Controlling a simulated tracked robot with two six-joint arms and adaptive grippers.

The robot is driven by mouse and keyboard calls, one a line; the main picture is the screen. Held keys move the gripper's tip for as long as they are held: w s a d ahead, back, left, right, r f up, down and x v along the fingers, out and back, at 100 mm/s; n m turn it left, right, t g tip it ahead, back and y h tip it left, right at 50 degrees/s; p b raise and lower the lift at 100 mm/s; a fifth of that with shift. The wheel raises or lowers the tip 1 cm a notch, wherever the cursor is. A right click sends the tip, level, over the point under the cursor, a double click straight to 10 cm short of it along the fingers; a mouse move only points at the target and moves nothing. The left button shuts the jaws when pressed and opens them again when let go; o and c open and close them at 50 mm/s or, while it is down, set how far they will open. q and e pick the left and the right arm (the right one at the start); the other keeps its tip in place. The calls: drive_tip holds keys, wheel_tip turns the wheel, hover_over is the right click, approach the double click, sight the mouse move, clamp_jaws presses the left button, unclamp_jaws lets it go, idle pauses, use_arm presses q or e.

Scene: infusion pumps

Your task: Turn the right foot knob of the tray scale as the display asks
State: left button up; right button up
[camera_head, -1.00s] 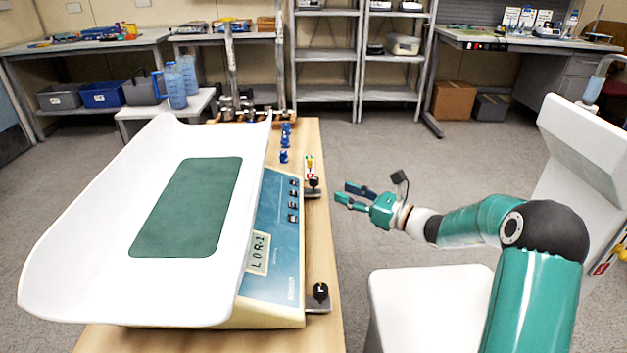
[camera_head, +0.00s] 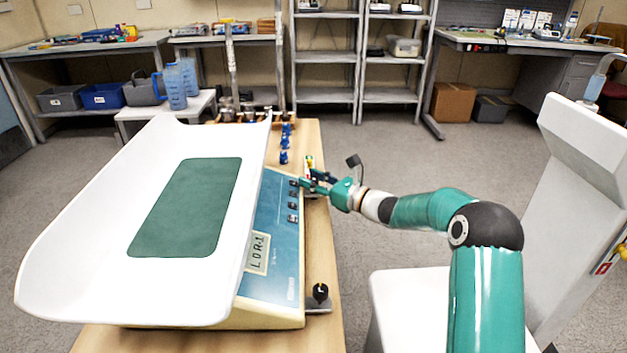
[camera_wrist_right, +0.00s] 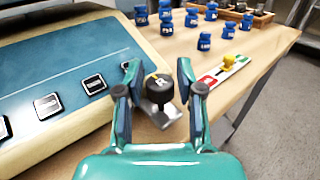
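The tray scale has a white tray (camera_head: 90,230) with a green mat, and a blue panel (camera_head: 272,275) whose display (camera_head: 258,253) reads "L 0 R-1". A black foot knob (camera_head: 320,293) stands on a metal tab at the near end. The far black knob (camera_wrist_right: 160,104), with a yellow mark on top and what looks like an R, stands on a metal tab beside the scale body. My right gripper (camera_wrist_right: 158,72) is open, its fingers on either side of this knob with gaps visible. In the head view the right gripper (camera_head: 307,181) hides that knob. My left gripper is not in view.
A red, white and green strip (camera_wrist_right: 225,70) with a yellow piece lies just beyond the knob. A white chair-like seat (camera_head: 415,290) is at the right.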

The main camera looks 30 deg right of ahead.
clamp_jaws()
drive_tip(key=n+g+y+p, duration=0.1)
drive_tip(key=y+p, duration=0.1)
drive_tip(key=shift+d+r+p, duration=0.1)
drive_tip(key=shift+r+p, duration=0.1)
drive_tip(key=shift+p, duration=0.2)
drive_tip(key=shift+n+g+y+p, duration=0.4)
drive_tip(key=shift+n+y+p, duration=0.3)
drive_tip(key=shift+f+n+g+y+p, duration=0.2)
drive_tip(key=shift+n+g+y+p, duration=0.35)
drive_tip(key=shift+n+g+y, duration=0.65)
drive_tip(key=shift+n+y, duration=0.1)
drive_tip(key=shift+y, duration=0.3)
drive_tip(key=shift+n+g+y, duration=0.5)
drive_tip(key=shift+g, duration=0.1)
